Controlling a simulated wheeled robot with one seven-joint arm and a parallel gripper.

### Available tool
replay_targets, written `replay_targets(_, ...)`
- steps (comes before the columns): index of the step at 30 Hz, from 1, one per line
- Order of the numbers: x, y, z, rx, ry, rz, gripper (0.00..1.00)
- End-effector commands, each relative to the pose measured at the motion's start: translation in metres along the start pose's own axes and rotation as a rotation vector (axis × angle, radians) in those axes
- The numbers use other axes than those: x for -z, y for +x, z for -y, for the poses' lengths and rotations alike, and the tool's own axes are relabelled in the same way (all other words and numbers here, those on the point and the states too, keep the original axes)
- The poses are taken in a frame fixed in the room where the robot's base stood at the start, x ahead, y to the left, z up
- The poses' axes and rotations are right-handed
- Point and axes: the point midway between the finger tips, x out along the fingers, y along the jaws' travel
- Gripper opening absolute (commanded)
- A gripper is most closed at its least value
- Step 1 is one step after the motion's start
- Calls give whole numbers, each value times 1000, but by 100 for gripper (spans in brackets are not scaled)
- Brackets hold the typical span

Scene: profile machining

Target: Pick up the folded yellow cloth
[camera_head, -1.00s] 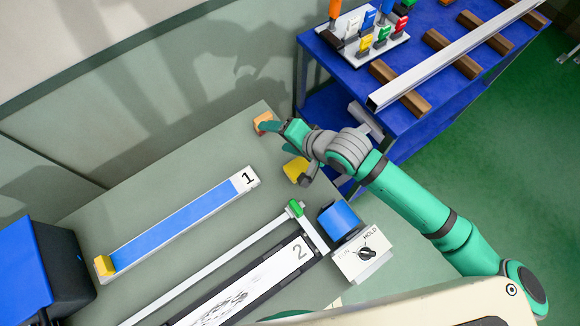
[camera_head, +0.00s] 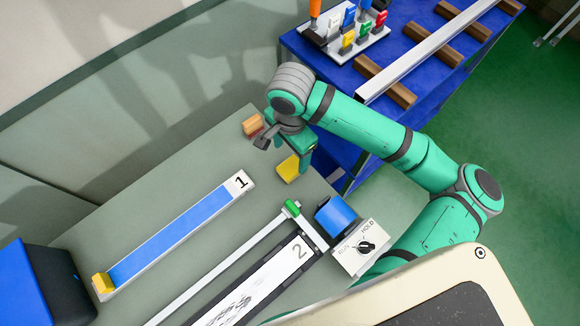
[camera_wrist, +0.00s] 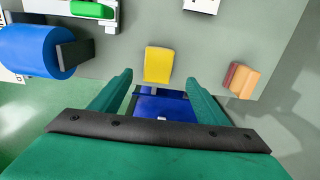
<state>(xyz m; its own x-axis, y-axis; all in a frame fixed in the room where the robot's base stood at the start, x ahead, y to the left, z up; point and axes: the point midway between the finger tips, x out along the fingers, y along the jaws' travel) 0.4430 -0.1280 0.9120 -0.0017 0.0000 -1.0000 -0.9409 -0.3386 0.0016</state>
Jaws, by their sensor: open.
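The folded yellow cloth (camera_head: 288,169) lies on the grey-green bench top near its right edge. In the wrist view the yellow cloth (camera_wrist: 158,64) lies flat, just beyond the fingertips and centred between them. My gripper (camera_wrist: 158,78) is open and empty, with one green finger on each side of the gap. In the head view my gripper (camera_head: 304,168) hangs beside the cloth, and its fingers are partly hidden by the wrist.
An orange-brown block (camera_wrist: 241,80) lies right of the cloth in the wrist view. A blue cylinder (camera_head: 336,215) and a HOLD switch box (camera_head: 360,248) stand nearer the bench front. A blue cart (camera_head: 330,66) carries a long metal profile (camera_head: 435,50). Fixture 1 (camera_head: 175,236) lies left.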

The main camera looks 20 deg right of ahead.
Motion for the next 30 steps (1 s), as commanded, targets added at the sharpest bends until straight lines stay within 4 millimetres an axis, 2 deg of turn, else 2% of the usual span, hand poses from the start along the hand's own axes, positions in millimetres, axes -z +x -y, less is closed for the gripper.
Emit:
replay_targets(3, 0, 15, 0, 0, 0, 1, 69)
replay_targets(10, 0, 29, -2, 0, 0, 0, 69)
replay_targets(19, -2, 68, -4, 0, -2, 0, 69)
replay_targets(29, -3, 74, -4, 1, -3, 0, 69)
replay_targets(30, -3, 74, -4, 1, -3, 0, 59)
